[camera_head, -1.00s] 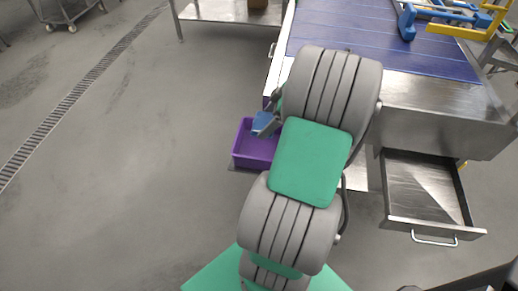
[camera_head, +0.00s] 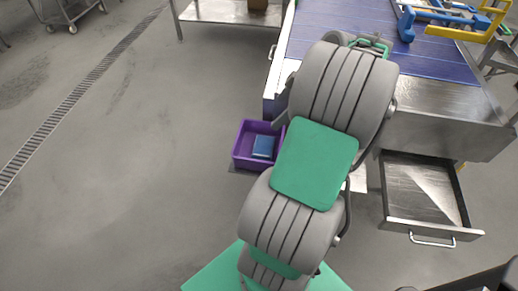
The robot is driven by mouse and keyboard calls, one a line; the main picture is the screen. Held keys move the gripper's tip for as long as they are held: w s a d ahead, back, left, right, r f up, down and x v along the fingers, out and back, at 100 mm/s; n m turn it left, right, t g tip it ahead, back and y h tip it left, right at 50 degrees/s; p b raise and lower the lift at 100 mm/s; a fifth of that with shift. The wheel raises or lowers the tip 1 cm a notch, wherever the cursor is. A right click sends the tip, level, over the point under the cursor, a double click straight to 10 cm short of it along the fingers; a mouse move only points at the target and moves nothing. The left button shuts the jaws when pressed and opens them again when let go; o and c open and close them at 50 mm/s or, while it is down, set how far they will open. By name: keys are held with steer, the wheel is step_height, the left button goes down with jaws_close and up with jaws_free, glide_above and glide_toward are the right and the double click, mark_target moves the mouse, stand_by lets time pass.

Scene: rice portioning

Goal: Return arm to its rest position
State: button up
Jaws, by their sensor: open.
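My arm (camera_head: 344,88) stands bent in the middle of the head view, with grey ribbed joints and a green link cover (camera_head: 314,163). A small part of my gripper (camera_head: 281,116) shows as a dark grey piece at the left edge of the upper arm, above the purple bin. The gripper is open; most of it is hidden behind the arm. A blue block-like item (camera_head: 263,147) lies inside the purple bin (camera_head: 243,158), apart from the gripper. A green ring-like part of my arm shows at the upper right of the joint.
A blue conveyor belt (camera_head: 312,27) lies behind the arm, with blue and yellow frames (camera_head: 407,22) on its right. An open metal drawer (camera_head: 420,190) sticks out at the right. A metal table (camera_head: 215,11) stands at the back left. The floor at left is clear.

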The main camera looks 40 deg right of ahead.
steer(key=s+a+f+m+g+h, duration=0.25)
steer(key=s+f+m, duration=0.65)
steer(key=m, duration=0.8)
steer(key=w+a+r+n+p, duration=0.1)
steer(key=w+a+r+n, duration=0.1)
steer(key=a, duration=0.7)
steer(key=w+a+r+n+p, duration=0.2)
steer(key=w+a+r+n, duration=0.1)
steer(key=a+r, duration=0.4)
steer(key=w+a+r+n+h+p, duration=0.1)
steer(key=a+r+n, duration=0.3)
steer(key=a, duration=0.8)
steer(key=shift+w+r+n+t, duration=0.25)
steer(key=shift+w+t, duration=0.2)
steer(key=shift+w, duration=0.3)
